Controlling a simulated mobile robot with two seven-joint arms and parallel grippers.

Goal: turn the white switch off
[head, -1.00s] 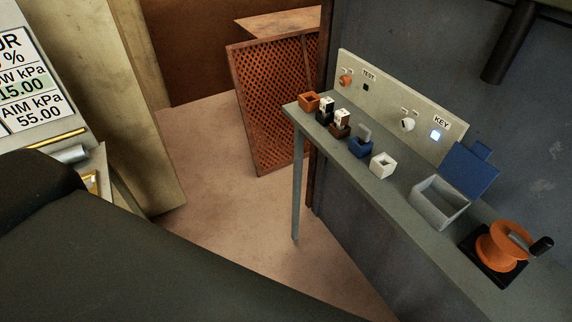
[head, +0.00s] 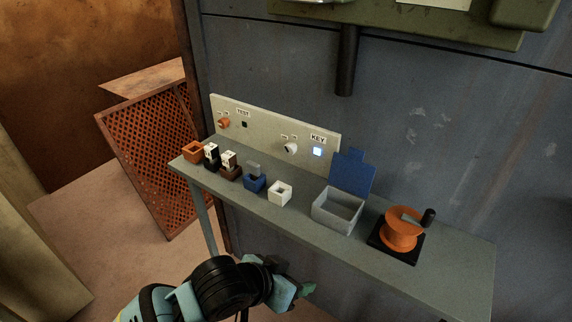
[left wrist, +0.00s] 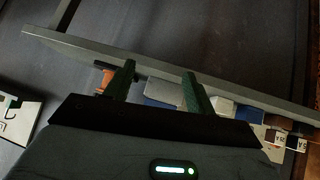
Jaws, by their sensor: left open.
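The white switch (head: 290,149) is a round knob on the pale upright panel (head: 265,135) behind the shelf. It sits left of a lit blue-white square light (head: 318,152) under the KEY label (head: 318,139). Which way the knob points is too small to tell. My left gripper (head: 297,287) is below and in front of the shelf, apart from the switch. In the left wrist view its two dark green fingers (left wrist: 158,70) are spread with nothing held between them. My right gripper is not in view.
The grey shelf (head: 345,262) carries several small boxes, a white open box (head: 280,193), a grey bin (head: 338,210) with a blue lid (head: 352,173), and an orange spool (head: 402,230). An orange knob (head: 223,123) is on the panel's left. A rusty lattice (head: 150,160) stands left.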

